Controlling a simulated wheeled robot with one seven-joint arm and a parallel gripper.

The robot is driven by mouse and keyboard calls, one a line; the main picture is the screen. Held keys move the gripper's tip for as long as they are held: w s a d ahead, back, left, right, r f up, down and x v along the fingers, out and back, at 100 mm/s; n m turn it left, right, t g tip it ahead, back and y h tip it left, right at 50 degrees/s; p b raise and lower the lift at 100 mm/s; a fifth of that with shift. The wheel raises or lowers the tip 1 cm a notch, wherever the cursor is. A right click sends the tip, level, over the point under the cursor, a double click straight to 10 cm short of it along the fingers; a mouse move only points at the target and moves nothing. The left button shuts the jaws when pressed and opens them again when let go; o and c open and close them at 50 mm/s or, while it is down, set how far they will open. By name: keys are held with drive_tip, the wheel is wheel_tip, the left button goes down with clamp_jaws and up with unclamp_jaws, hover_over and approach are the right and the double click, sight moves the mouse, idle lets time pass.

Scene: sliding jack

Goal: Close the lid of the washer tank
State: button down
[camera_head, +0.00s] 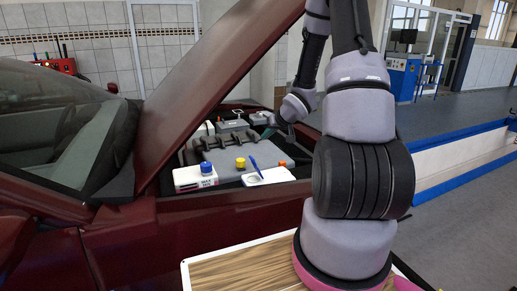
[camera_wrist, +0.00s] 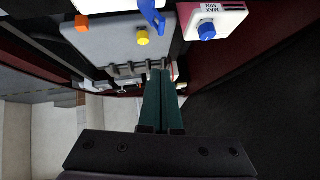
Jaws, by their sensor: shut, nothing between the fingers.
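The washer tank appears to be the white reservoir (camera_head: 268,177) at the front edge of the engine bay in the head view. Its blue lid (camera_head: 254,164) stands open, tilted up from the tank's top. In the wrist view the lid (camera_wrist: 151,15) shows at the top edge, beside a cut-off part of the white tank (camera_wrist: 108,5). My gripper (camera_head: 270,132) is over the back of the engine bay, beyond the lid and a little right of it. Its two dark green fingers (camera_wrist: 161,73) are together and hold nothing. They are apart from the lid.
A white tank (camera_head: 193,181) with a blue cap and MAX/MIN marks stands to the left. A yellow cap (camera_head: 240,162) sits on the engine cover between them, and an orange cap (camera_head: 282,163) is at right. The raised red hood (camera_head: 200,85) slopes above the bay's left side.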

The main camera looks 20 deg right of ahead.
hover_over(253, 159)
drive_tip(key=d, duration=0.2)
wheel_tip(253, 159, down, 7)
drive_tip(key=shift+w+a+f, duration=0.1)
drive_tip(key=shift+a+f, duration=0.15)
drive_tip(key=shift+f, duration=0.65)
drive_tip(key=shift+a+f, duration=0.25)
drive_tip(key=shift+f, duration=0.65)
drive_tip(key=shift+a, duration=0.1)
drive_tip(key=shift+w+a+f, duration=0.1)
drive_tip(key=shift+a, duration=0.2)
drive_tip(key=shift+h, duration=0.3)
